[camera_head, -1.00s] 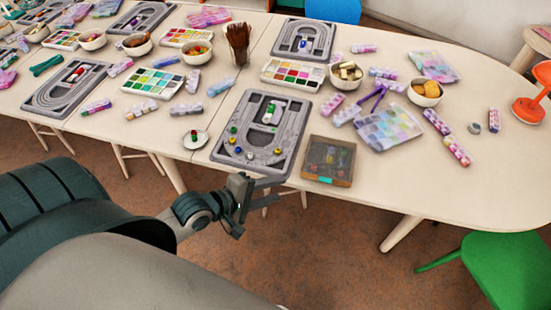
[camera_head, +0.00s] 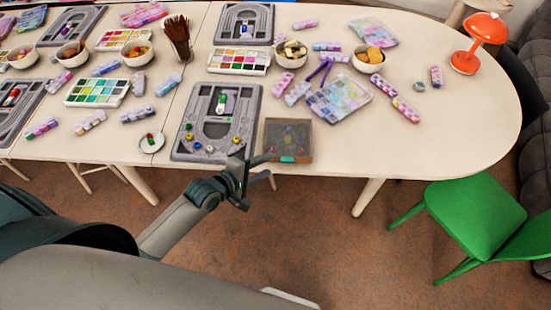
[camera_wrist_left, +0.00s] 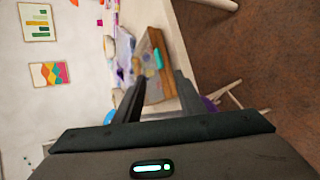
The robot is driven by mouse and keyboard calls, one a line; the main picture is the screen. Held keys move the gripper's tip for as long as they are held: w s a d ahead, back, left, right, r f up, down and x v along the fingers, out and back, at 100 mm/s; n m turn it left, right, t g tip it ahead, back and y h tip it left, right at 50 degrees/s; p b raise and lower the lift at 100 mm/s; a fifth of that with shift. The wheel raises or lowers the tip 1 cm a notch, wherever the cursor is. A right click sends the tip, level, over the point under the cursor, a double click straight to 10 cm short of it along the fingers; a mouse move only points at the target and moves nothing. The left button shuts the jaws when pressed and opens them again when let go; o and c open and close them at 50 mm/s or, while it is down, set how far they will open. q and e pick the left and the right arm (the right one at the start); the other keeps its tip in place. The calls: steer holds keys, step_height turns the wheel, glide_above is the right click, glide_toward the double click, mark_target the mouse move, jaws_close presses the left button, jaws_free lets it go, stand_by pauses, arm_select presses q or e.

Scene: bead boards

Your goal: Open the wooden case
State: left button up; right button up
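The wooden case (camera_head: 301,146) lies at the front edge of the table, its lid down. The lid is see-through, with small coloured things visible beneath, and a teal clasp (camera_head: 288,159) sits at its front. My left gripper (camera_head: 255,168) is just off the table's front edge, to the left of the clasp and apart from the case as far as I can tell. In the left wrist view the case (camera_wrist_left: 152,84) and its teal clasp (camera_wrist_left: 158,56) show ahead, between the two spread fingers (camera_wrist_left: 158,97). The left gripper is open and empty. My right gripper is not in view.
A grey bead board (camera_head: 180,148) lies just left of the case. A small white dish (camera_head: 149,149) is further left. A pastel bead box (camera_head: 340,96) and bead tubes lie behind. The table (camera_head: 400,145) is clear right of the case. A green chair (camera_head: 468,215) stands at front right.

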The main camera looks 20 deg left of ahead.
mark_target(280, 158)
arm_select(q)
steer(key=shift+p+x, duration=0.35)
steer(key=shift+x, duration=2.6)
jaws_close()
steer(key=r+p, duration=0.1)
steer(key=p, duration=0.1)
steer(key=r+g+p, duration=0.1)
steer(key=p, duration=0.1)
steer(key=r+p, duration=0.1)
steer(key=shift+w+a+r+n+p, duration=0.1)
steer(key=shift+w+r+n+p, duration=0.05)
steer(key=shift+w+n+p, duration=0.2)
steer(key=shift+w+r+g+p, duration=0.1)
steer(key=shift+r+g+p, duration=0.1)
steer(key=shift+g+p, duration=0.3)
